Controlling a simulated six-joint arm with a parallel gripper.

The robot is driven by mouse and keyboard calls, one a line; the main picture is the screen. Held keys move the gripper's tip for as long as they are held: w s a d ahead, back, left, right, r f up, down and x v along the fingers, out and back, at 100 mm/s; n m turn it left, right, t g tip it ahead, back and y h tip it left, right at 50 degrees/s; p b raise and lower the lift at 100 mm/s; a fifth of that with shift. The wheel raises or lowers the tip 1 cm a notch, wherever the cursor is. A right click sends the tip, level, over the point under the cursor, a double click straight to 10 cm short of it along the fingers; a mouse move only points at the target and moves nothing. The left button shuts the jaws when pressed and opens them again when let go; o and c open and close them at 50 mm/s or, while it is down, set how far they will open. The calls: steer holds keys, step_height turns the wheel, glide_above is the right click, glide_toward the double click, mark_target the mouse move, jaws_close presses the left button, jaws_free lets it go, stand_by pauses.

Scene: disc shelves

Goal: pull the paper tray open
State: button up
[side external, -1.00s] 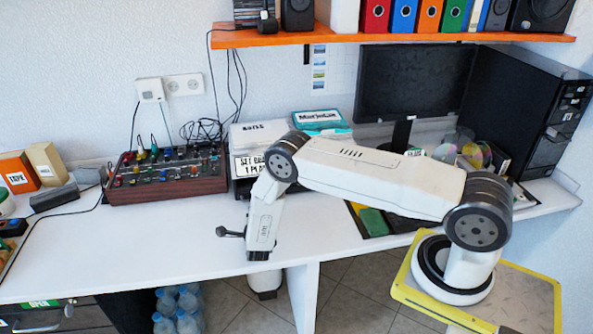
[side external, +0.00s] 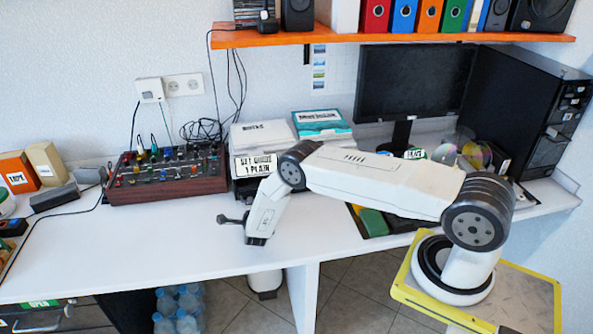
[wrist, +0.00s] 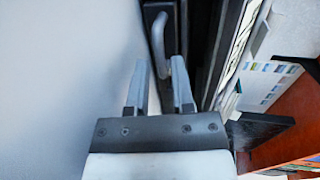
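The paper tray unit (side external: 241,188) is a dark box under the white stack with the "SET GUIDES 1 PLAIN" label, at the back middle of the desk; my arm covers part of its front. In the wrist view a curved grey handle (wrist: 157,34) stands out from a dark front. My gripper (wrist: 159,68) is open, its two fingers pointing at the handle. The handle's near end lies around the gap between the fingertips; I cannot tell if they touch it.
A mixer (side external: 168,172) stands left of the tray on the white desk (side external: 130,240). A blue-topped box (side external: 321,122) and a monitor (side external: 415,82) are to the right. An orange shelf (side external: 390,38) runs above.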

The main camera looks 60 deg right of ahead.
steer(key=shift+w+d+f, duration=0.15)
steer(key=shift+w+d, duration=0.25)
steer(key=shift+d, duration=0.05)
jaws_close()
stand_by(1.4)
